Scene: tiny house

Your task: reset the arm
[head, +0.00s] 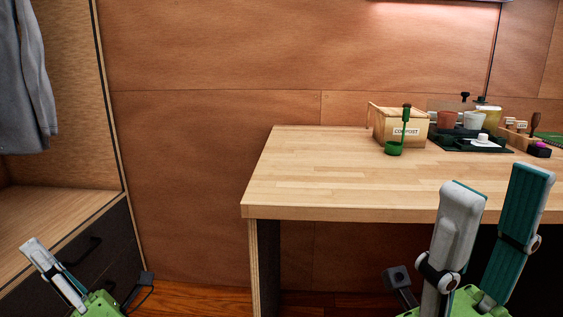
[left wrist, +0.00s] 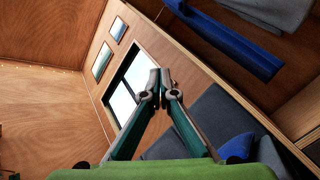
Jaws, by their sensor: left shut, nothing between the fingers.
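My left gripper (head: 36,248) is at the lower left of the head view, in front of the dark drawer unit and apart from it. In the left wrist view its two fingers come together at the tips (left wrist: 160,80), with nothing between them. My right gripper (head: 497,183) is at the lower right of the head view, in front of the table's near edge. Its grey-white and teal fingers point up and stand apart, with nothing seen between them.
The wooden table (head: 320,180) has a bare left half. A compost box (head: 390,122), a green ladle-like item (head: 394,149) and a dark tray (head: 462,146) with cups stand at its back right. Grey cloth (head: 22,85) hangs at left over a drawer unit (head: 95,260).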

